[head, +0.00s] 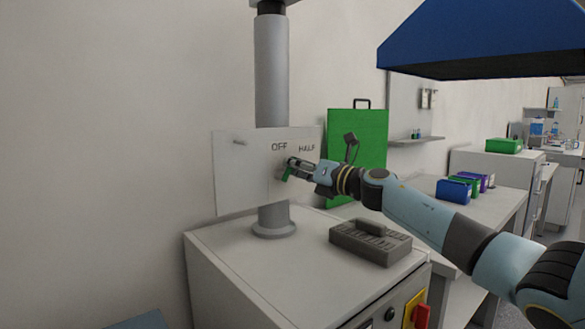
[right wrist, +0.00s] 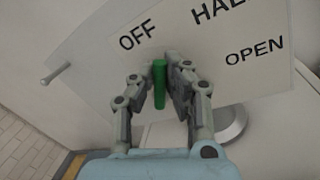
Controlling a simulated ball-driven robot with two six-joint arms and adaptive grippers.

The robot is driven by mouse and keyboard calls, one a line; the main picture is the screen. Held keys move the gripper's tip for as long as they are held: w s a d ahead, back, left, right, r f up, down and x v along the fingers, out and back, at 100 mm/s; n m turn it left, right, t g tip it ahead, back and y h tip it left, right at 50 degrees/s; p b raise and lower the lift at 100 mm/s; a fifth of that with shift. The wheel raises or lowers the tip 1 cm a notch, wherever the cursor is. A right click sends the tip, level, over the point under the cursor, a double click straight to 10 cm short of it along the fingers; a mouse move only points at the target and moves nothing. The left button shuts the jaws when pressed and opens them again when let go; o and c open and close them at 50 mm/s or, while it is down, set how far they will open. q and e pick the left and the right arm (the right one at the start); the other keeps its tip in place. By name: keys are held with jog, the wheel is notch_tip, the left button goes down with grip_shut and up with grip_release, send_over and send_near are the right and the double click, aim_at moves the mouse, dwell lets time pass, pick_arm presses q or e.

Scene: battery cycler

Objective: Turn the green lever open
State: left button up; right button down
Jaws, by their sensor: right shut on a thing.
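The green lever (right wrist: 159,86) stands between the two fingers of my right gripper (right wrist: 157,88) in the right wrist view. The fingers are shut on it. The lever is on a pale panel (head: 240,180) marked OFF and HALF, and the wrist view also shows OPEN on the right. The lever lies below the OFF mark in the wrist view. In the head view my right gripper (head: 289,170) reaches the panel from the right, and a bit of green lever (head: 286,174) shows at its tip. My left gripper is not in view.
The panel is on a grey post (head: 272,80) on a white cabinet (head: 225,250). A grey block with a handle (head: 370,240) sits on the cabinet top below my arm. A green board (head: 342,130) stands behind, and a blue hood (head: 480,45) hangs upper right.

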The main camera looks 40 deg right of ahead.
jog(key=shift+d+f+m+t+h, duration=0.25)
jog(key=shift+f+m+h, duration=0.25)
jog(key=shift+m, duration=1.85)
jog(key=shift+d+f+m+t+h, duration=0.2)
jog(key=shift+f+m+t+h, duration=0.25)
jog(key=shift+m, duration=1.85)
jog(key=shift+d+f+m+t+h, duration=0.2)
jog(key=shift+f+m+h, duration=0.35)
jog(key=shift+m, duration=1.8)
jog(key=shift+f, duration=0.1)
jog(key=c, duration=1.3)
grip_release()
jog(key=shift+c, duration=0.2)
jog(key=shift+s, duration=0.1)
jog(key=a+v, duration=0.1)
jog(key=v, duration=1)
jog(key=shift+s+d, duration=0.35)
jog(key=shift+d, duration=0.1)
